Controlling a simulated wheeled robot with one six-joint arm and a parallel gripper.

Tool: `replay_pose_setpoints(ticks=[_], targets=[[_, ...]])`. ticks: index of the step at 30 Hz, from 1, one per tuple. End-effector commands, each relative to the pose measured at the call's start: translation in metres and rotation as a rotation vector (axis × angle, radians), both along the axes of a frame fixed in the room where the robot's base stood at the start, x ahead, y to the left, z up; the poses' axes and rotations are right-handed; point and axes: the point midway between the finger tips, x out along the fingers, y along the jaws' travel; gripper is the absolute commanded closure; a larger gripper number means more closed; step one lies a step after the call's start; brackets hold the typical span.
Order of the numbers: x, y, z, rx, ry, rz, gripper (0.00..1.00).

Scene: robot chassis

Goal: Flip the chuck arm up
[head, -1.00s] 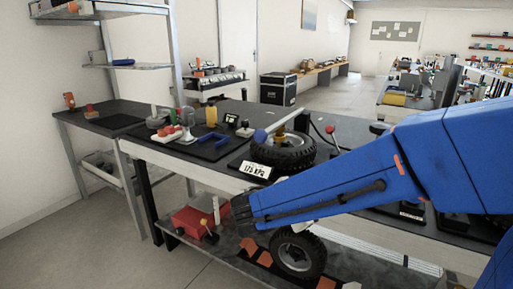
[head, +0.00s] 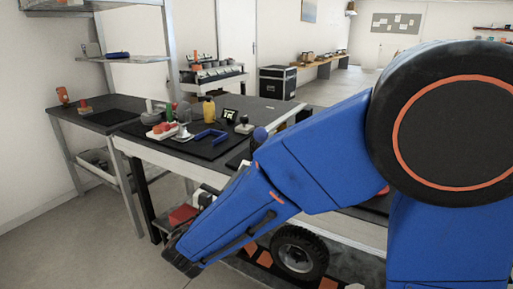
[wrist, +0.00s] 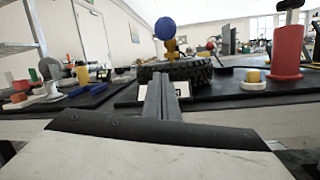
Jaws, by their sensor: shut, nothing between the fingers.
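A blue ball (wrist: 167,28) sits above a brass-coloured fitting (wrist: 170,48) on a black tire (wrist: 192,68) in the wrist view; I take the ball and fitting for the chuck arm. In the head view the blue ball (head: 260,134) shows just above my blue arm, which hides the tire. My gripper (wrist: 163,84) is shut and empty, its fingers pointing at the near side of the tire, below the ball. Whether the fingertips touch the tire is unclear. In the head view I cannot make out the fingers.
A white label plate (wrist: 128,94) stands before the tire. To the right are a red cylinder (wrist: 287,50) and a yellow-topped piece (wrist: 253,76). A black mat with a blue clamp-like tool (head: 209,136) lies at the left. A second wheel (head: 298,252) is on the lower shelf.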

Motion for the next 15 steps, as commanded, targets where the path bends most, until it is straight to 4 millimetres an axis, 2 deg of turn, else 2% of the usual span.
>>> replay_pose_setpoints(ticks=[8, 15], targets=[[0.009, -0.005, 0.002, 0.001, 0.000, -0.003, 1.00], [0.036, -0.021, 0.008, 0.001, 0.001, -0.005, 1.00]])
